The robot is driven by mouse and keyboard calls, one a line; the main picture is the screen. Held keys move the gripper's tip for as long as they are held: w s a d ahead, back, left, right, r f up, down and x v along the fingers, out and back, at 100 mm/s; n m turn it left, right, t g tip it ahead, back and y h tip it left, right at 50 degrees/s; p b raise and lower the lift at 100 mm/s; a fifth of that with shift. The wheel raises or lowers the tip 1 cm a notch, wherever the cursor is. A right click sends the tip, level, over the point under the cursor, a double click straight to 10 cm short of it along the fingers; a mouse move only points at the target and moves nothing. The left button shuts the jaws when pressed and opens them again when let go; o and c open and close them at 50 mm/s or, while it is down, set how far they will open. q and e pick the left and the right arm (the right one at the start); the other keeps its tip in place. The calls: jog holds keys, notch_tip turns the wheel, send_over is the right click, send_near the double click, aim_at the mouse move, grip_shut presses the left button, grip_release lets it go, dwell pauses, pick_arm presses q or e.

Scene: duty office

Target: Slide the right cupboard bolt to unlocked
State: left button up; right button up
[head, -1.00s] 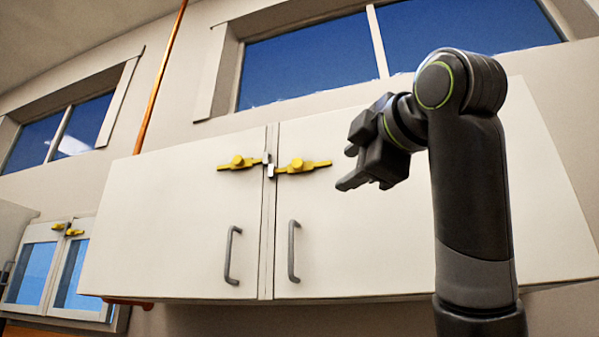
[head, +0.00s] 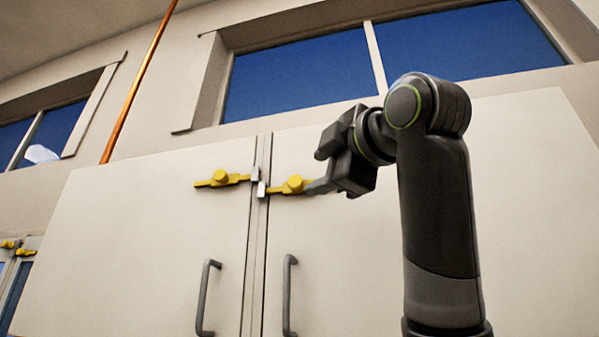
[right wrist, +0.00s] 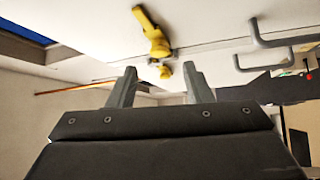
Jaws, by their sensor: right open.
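The right cupboard bolt (head: 293,185) is yellow with a round knob, on the right door (head: 380,240) near the seam. Its left end reaches a small grey keeper (head: 261,189) at the seam. My right gripper (head: 318,166) is open just right of the knob; its lower finger overlaps the bolt's right end in the head view, and I cannot tell if they touch. My left gripper is not in view.
A matching left bolt (head: 219,179) sits on the left door (head: 150,240). Two grey door handles (head: 206,298) (head: 289,295) stand out below the bolts. A smaller cabinet with yellow bolts (head: 22,251) is at the far left. Windows are above the cupboard.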

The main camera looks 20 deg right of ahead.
aim_at(299, 181)
jog(key=p+x, duration=0.2)
jog(key=x, duration=0.3)
jog(key=shift+w+r, duration=0.15)
jog(key=shift+r, duration=0.05)
jog(key=shift+w+r+p, duration=0.15)
jog(key=shift+w+p, duration=0.05)
jog(key=shift+p, duration=0.3)
jog(key=shift+p+x, duration=0.3)
jog(key=shift+x, duration=0.5)
jog(key=shift+s, duration=0.1)
jog(key=c, duration=0.4)
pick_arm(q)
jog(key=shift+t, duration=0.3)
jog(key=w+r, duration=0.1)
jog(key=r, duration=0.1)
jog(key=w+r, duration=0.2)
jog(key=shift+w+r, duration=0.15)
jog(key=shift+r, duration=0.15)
pick_arm(e)
grip_shut()
